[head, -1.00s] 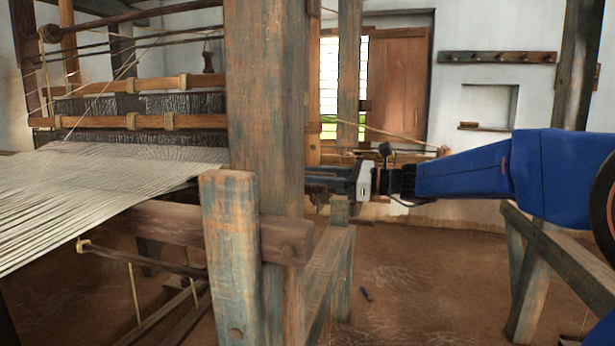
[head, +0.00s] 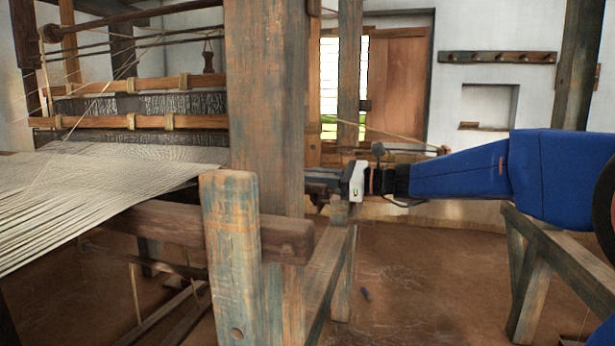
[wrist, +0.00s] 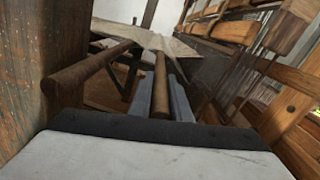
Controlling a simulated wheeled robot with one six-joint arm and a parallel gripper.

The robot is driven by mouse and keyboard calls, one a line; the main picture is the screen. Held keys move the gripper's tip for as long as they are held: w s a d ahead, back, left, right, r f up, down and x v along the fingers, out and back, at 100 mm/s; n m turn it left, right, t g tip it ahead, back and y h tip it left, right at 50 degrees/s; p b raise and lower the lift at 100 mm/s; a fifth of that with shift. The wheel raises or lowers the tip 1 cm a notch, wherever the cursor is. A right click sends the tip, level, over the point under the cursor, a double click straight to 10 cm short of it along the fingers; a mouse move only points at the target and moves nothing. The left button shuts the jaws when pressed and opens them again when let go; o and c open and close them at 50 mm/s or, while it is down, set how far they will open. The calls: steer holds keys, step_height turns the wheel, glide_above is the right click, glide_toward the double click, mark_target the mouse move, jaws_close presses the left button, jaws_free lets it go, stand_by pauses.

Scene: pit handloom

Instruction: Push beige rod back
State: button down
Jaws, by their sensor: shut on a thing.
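My gripper (head: 325,181) reaches left at the tall loom post in the head view, and its fingertips are hidden behind the post. In the wrist view its two grey fingers (wrist: 162,90) are shut around a rod (wrist: 161,78). This rod looks brown to tan and points away from me toward the pale cloth. A second, darker brown rod (wrist: 84,80) lies to the left of the fingers, apart from them.
The thick loom post (head: 265,110) stands close to my gripper. A shorter post (head: 232,260) and a crossbeam (head: 165,222) are in front. Pale warp cloth (head: 110,180) stretches left. A wooden bench frame (head: 325,270) is below my gripper. Bare floor (head: 430,290) lies to the right.

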steer(key=s, duration=0.1)
steer(key=s+a, duration=0.1)
steer(key=s, duration=0.2)
steer(key=shift+s+a, duration=0.4)
steer(key=c, duration=1.6)
jaws_free()
steer(key=shift+s, duration=0.1)
steer(key=shift+c, duration=0.2)
